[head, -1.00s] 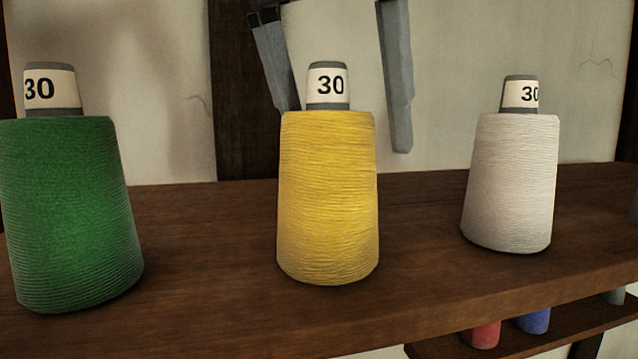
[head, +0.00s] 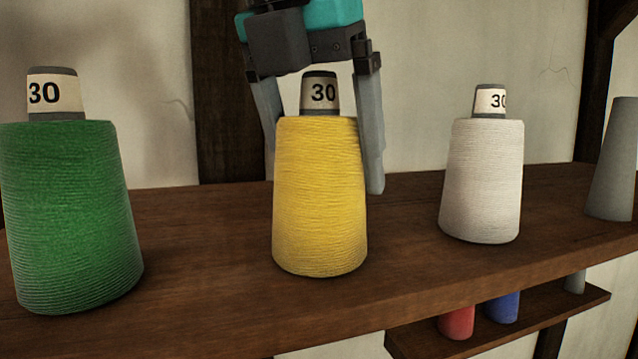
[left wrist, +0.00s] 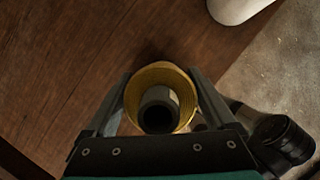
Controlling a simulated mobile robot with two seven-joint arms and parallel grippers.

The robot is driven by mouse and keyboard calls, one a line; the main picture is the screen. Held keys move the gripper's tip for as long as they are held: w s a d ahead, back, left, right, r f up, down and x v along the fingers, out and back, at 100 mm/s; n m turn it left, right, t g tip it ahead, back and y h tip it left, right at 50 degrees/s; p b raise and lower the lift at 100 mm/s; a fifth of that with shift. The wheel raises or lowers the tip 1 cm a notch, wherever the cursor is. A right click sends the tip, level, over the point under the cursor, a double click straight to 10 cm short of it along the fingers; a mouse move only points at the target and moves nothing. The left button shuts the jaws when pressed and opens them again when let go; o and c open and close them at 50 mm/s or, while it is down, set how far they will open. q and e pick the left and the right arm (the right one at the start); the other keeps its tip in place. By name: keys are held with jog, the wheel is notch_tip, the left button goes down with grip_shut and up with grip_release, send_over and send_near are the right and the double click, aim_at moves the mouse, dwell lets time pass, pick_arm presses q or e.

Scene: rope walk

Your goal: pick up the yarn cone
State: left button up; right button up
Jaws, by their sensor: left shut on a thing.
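The yellow yarn cone (head: 319,205), with a grey core and a "30" label, stands upright on the brown wooden shelf (head: 400,240) in the middle of the head view. My left gripper (head: 322,165) comes down from above and is shut on the cone, one grey finger on each side. The left finger is partly hidden behind the cone. In the left wrist view I look down on the cone's core and yellow rim (left wrist: 160,73) between the two fingers (left wrist: 160,88). My right gripper is not in view.
A green cone (head: 72,215) stands to the left and a white cone (head: 482,185) to the right. A grey cone (head: 612,160) is at the far right. A lower shelf holds small red (head: 457,322) and blue (head: 503,307) cones. A wall is behind.

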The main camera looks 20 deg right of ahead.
pick_arm(q)
jog(key=c, duration=0.4)
jog(key=shift+r, duration=0.2)
jog(key=shift+r, duration=4.75)
jog(key=shift+s, duration=0.15)
